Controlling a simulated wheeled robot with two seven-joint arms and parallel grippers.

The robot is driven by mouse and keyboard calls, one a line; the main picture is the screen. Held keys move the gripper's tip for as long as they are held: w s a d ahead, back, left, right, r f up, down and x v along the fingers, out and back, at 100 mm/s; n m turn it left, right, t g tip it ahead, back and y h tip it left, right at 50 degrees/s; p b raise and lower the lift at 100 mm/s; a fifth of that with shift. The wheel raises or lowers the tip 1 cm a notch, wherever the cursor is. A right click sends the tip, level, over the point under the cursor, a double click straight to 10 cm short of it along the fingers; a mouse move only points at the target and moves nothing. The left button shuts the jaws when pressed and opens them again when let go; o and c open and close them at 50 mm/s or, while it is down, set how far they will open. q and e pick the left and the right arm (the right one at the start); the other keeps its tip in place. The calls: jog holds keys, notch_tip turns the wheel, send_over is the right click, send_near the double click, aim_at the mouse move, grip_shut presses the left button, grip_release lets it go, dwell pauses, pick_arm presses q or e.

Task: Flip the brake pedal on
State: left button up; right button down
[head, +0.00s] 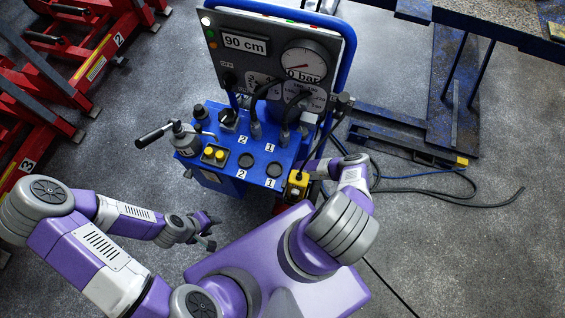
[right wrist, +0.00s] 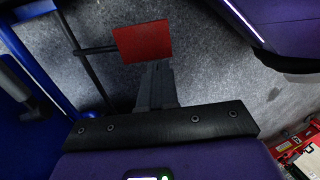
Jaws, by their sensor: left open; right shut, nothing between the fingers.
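The brake pedal shows as a flat red plate (right wrist: 143,41) on a dark bar in the right wrist view. In the head view only a bit of red shows low at the trolley's front, mostly hidden by my right arm. My right gripper (right wrist: 158,68) is shut and empty. Its fingertips point at the pedal's lower edge; I cannot tell whether they touch it. In the head view the right gripper's fingers are hidden. My left gripper (head: 211,230) is open and empty, in front of the blue trolley (head: 262,150) and apart from it.
The trolley carries a gauge panel (head: 262,66), a lever handle (head: 155,134) and a yellow box (head: 297,184) close to my right arm. Black hoses (head: 455,203) lie on the floor at right. Red lifting gear (head: 45,100) stands at left. Grey floor is open at lower right.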

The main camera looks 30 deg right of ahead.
aim_at(280, 211)
jog(key=b+x, duration=0.3)
jog(key=x, duration=0.2)
jog(key=b+x, duration=0.3)
jog(key=x, duration=0.2)
jog(key=shift+a, duration=0.2)
jog(key=shift+r, duration=0.1)
